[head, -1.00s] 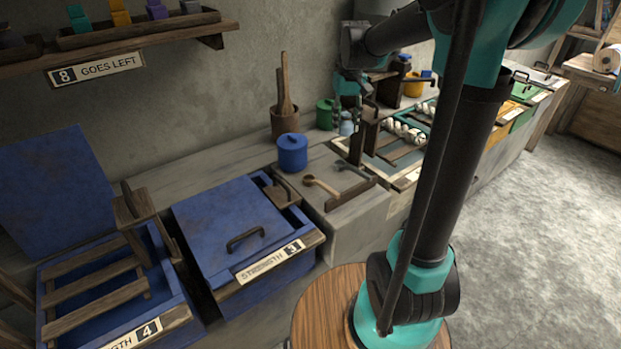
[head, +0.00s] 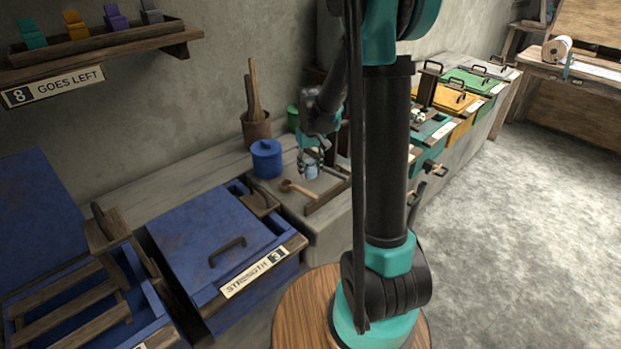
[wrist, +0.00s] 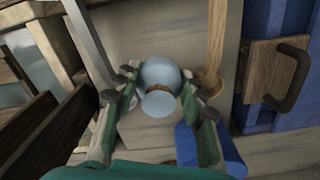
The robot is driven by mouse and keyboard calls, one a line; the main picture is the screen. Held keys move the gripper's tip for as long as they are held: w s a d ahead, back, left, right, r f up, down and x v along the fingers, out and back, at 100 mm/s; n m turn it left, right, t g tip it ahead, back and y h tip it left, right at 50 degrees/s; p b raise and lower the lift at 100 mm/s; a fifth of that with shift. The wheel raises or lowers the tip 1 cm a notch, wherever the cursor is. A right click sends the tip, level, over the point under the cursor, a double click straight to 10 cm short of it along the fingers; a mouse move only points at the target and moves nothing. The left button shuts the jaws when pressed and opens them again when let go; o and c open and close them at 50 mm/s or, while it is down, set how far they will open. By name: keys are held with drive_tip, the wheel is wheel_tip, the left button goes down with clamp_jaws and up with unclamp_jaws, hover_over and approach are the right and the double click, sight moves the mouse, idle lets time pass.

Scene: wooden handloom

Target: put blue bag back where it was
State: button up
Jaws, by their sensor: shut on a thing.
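The light blue bag (wrist: 157,78), tied with a tan cord at its neck, is between the fingers of my gripper (wrist: 160,100) in the wrist view. The fingers are shut on it from both sides. In the head view the bag (head: 311,170) shows small below my gripper (head: 313,158), over the grey worktop (head: 338,222) and close to the wooden spoon (head: 297,188). I cannot tell whether its base touches the worktop.
A blue lidded pot (head: 267,158) and a wooden tool holder (head: 256,128) stand left of the bag. The blue vat marked Strength 3 (head: 203,235) is at front left. A teal vat (head: 430,130) lies to the right. My arm hides part of the worktop.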

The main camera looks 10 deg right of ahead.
sight(311, 178)
drive_tip(key=shift+f, duration=1.95)
drive_tip(key=shift+f, duration=0.15)
drive_tip(key=o, duration=1.3)
drive_tip(key=shift+c, duration=0.2)
